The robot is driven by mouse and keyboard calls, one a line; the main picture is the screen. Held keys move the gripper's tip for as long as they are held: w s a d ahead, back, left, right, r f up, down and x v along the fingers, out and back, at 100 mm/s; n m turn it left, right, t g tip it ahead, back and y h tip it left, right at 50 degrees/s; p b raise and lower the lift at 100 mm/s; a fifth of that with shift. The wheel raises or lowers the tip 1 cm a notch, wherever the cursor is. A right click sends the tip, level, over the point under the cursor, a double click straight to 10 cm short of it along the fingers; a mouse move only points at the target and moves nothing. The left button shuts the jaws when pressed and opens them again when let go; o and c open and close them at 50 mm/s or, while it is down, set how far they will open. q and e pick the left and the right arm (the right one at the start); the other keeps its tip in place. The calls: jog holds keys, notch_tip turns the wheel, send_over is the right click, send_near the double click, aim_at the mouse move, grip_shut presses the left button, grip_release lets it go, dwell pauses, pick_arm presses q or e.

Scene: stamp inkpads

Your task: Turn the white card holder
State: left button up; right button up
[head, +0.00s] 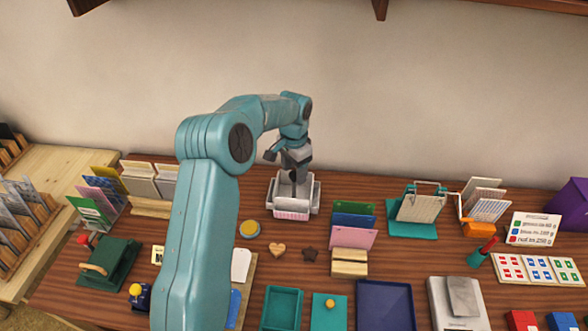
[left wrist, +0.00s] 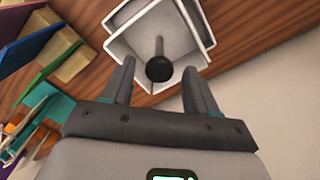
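The white card holder (head: 313,196) stands on the wooden table near the wall, with pale pink cards at its front. It also shows in the left wrist view (left wrist: 187,22) as a white tray with an upright post ending in a dark round knob (left wrist: 159,68). My left gripper (head: 293,181) points down over the holder and partly hides its inside. In the left wrist view its two fingers stand apart, with the knob between their tips. I cannot tell whether either finger touches it. My right gripper is in neither view.
Card stands with blue, green and pink cards (head: 353,238) stand to the right. A yellow round pad (head: 250,229), a heart-shaped piece (head: 278,250) and a dark star (head: 310,254) lie in front. Inkpads and trays crowd the front edge. The wall is close behind.

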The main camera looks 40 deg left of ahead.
pick_arm(q)
notch_tip(320, 180, up, 16)
jog(key=shift+r+p, duration=0.15)
jog(key=shift+p, duration=0.25)
dwell(0.7)
